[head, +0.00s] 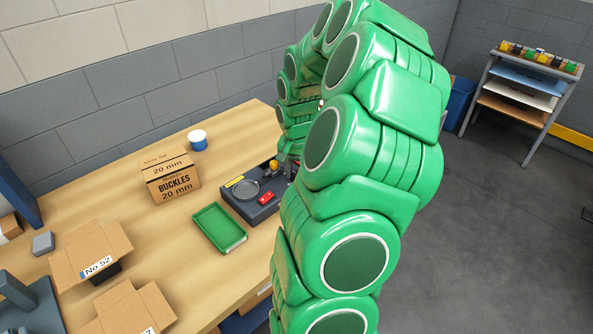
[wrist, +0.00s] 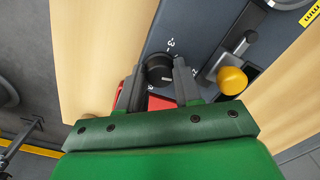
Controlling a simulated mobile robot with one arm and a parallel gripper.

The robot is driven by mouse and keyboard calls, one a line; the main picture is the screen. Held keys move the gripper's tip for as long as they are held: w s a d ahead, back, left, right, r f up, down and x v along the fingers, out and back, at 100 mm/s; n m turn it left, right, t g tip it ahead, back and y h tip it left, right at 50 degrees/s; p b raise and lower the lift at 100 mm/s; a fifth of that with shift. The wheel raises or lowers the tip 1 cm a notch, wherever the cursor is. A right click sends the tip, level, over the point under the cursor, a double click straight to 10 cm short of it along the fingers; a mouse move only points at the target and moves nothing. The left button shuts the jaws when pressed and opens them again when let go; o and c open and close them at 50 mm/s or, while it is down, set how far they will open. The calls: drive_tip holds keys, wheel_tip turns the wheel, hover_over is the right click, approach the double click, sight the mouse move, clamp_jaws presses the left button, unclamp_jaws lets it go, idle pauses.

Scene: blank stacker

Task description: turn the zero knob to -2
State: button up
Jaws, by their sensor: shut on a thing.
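The zero knob (wrist: 160,70) is a round black knob on the dark grey machine (wrist: 205,30), with small white marks on the panel around it. One mark beyond it looks like a 3; the knob's exact setting is too small to read. My gripper (wrist: 158,80) has its two grey fingers on either side of the knob and is shut on it. In the head view the machine (head: 257,211) sits at the table's right end, and my green arm hides the knob and gripper.
A yellow-orange ball knob (wrist: 232,80) on a lever stands close right of my gripper. Red parts (wrist: 158,103) show between the fingers. A green tray (head: 219,228), a buckles box (head: 172,182) and a blue-white tub (head: 197,141) are on the table.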

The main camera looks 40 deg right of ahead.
sight(296, 172)
drive_tip(key=n, duration=0.5)
drive_tip(key=shift+n, duration=2.3)
drive_tip(key=o, duration=1)
drive_tip(key=shift+o, duration=0.2)
wheel_tip(296, 172, up, 6)
drive_tip(key=shift+w+r, duration=0.1)
drive_tip(key=shift+r, duration=0.8)
